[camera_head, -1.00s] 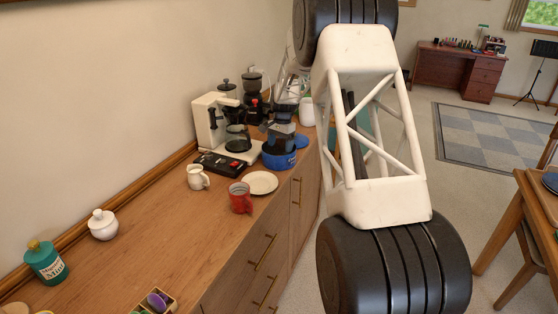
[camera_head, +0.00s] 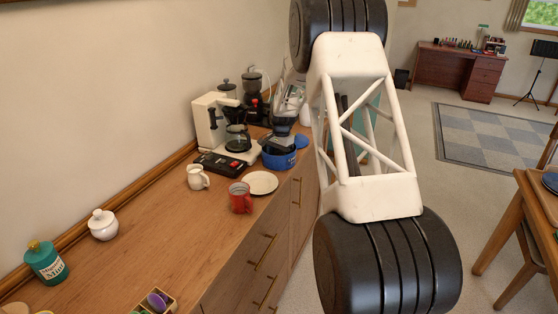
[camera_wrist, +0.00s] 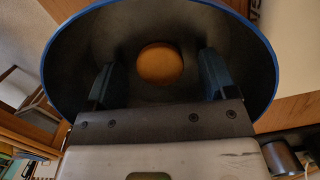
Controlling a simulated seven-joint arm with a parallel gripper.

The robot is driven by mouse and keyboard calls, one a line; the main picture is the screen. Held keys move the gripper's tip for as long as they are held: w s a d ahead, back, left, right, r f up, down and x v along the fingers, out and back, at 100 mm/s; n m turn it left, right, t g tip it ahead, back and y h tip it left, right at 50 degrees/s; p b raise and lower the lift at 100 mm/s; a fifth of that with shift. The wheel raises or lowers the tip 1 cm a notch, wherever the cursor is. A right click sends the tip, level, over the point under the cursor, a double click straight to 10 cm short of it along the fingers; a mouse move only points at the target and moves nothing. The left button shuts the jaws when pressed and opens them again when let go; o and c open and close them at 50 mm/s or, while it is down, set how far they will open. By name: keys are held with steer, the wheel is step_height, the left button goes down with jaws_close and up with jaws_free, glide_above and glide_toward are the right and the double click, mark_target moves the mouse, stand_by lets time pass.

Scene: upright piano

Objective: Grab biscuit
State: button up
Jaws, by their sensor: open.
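A round golden-brown biscuit (camera_wrist: 160,64) lies on the bottom of a dark bowl with a blue rim (camera_wrist: 62,70) in the wrist view. In the head view the blue bowl (camera_head: 278,160) stands on the wooden counter, and its inside is largely hidden. My gripper (camera_wrist: 158,78) is open, with one finger on each side of the biscuit in the wrist view. Its fingers are apart from the biscuit and hold nothing. In the head view my gripper (camera_head: 284,141) is over the bowl.
A coffee machine (camera_head: 208,122) stands behind the bowl to the left. A white plate (camera_head: 262,182), a red mug (camera_head: 240,198) and a white jug (camera_head: 197,178) stand in front of it.

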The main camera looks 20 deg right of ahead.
steer(key=c, duration=0.7)
steer(key=shift+r, duration=0.1)
steer(key=shift+r, duration=4.9)
